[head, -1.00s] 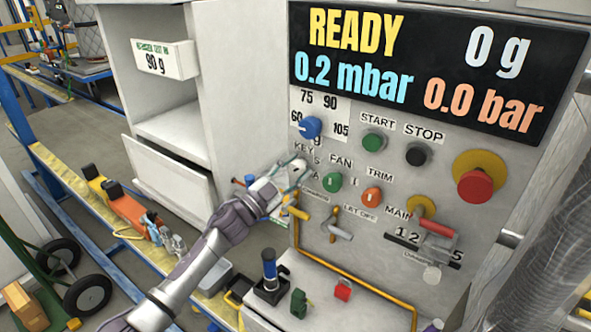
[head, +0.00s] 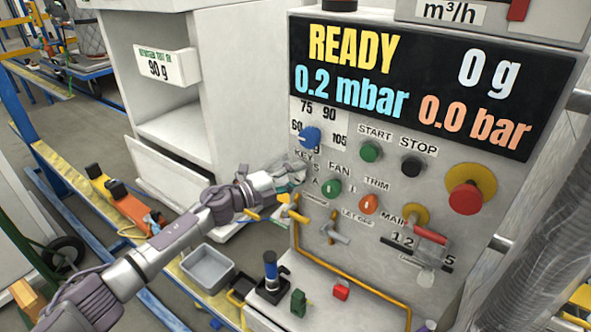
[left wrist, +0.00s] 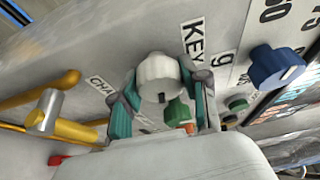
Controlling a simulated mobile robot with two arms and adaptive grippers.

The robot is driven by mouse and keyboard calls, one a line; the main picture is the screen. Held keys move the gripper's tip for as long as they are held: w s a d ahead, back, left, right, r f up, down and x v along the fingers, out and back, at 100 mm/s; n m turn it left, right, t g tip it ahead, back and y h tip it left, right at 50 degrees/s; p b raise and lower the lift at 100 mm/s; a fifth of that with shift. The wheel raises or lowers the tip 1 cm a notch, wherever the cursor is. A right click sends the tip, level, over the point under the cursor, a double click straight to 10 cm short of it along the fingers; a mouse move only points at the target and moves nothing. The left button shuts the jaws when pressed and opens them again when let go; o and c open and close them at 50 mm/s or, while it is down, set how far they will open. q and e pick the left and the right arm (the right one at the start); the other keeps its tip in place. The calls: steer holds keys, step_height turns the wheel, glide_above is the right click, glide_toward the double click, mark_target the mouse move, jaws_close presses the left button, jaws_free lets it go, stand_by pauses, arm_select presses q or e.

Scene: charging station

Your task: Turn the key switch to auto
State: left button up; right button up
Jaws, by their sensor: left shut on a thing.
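The key switch (left wrist: 160,78) shows in the left wrist view as a pale round knob with a small dark slot, beside the KEY label (left wrist: 195,40). My left gripper (left wrist: 165,92) has its teal-padded fingers on both sides of the knob and is shut on it. In the head view my left gripper (head: 293,174) is at the panel, just left of the S and A marks, and covers most of the switch. Which mark the switch points to cannot be told. My right gripper is in neither view.
A blue selector knob (head: 310,137) is just above the gripper, and a green fan knob (head: 331,189) is to its right. A yellow-handled valve (head: 296,211) sits close below. A red emergency button (head: 467,196) is at the far right of the panel.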

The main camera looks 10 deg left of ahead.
arm_select(q)
steer(key=shift+m+g+y+p, duration=0.4)
steer(key=shift+m+y+p, duration=0.2)
steer(key=shift+m+p, duration=0.75)
steer(key=shift+m, duration=0.15)
steer(key=shift+f, duration=0.1)
steer(key=o, duration=1.1)
steer(key=shift+o, duration=0.2)
steer(key=v, duration=1.2)
